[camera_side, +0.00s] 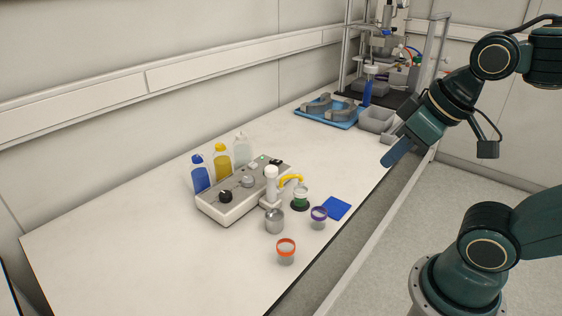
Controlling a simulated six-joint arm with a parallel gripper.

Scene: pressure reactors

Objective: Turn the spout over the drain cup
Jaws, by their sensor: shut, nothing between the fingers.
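The yellow curved spout (291,179) comes off the white post (271,185) at the right end of a grey control box (240,189). Its outlet points right, over or close to a clear cup with a green band (300,197). A plain grey metal cup (275,222) stands in front of the post; it may be the drain cup, but no label can be read. A purple-rimmed cup (319,217) and an orange-rimmed cup (286,250) stand nearby. My gripper (387,163) is shut and empty, well right of the spout, above the bench's right edge.
Blue, yellow and clear bottles (221,160) stand behind the box. A blue square pad (337,208) lies right of the cups. A blue tray with grey parts (327,110), grey bins (376,120) and a metal-framed rig (385,60) are at the back. The bench's front left is clear.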

